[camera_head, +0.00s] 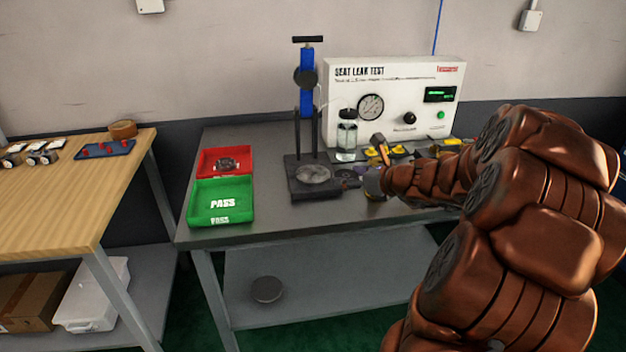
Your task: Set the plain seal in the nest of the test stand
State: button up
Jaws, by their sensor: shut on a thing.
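The test stand (307,90) has a blue upright, a black T-handle on top and a dark base. Its nest (313,174) is a round grey seat on the base.
A red tray (207,171) holding a dark round part and an empty green PASS tray (195,218) stand left of the stand. A liquid-filled bottle (346,140) and the seat leak tester (420,80) stand behind. Yellow-marked items (400,151) lie behind my gripper. The bench's front is clear.

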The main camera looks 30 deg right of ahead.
send_over(315, 176)
jog(key=shift+s+f+p, duration=0.3)
jog(key=shift+s+f, duration=0.1)
jog(key=shift+f, duration=0.35)
jog(key=shift+w+f, duration=0.15)
jog(key=shift+f, duration=0.75)
jog(key=shift+w+f, duration=0.15)
jog(key=shift+f, duration=0.75)
jog(key=shift+f+b, duration=0.65)
jog(key=shift+b, duration=0.05)
jog(key=o, duration=1.6)
jog(key=shift+c, duration=0.2)
jog(key=shift+r, duration=0.2)
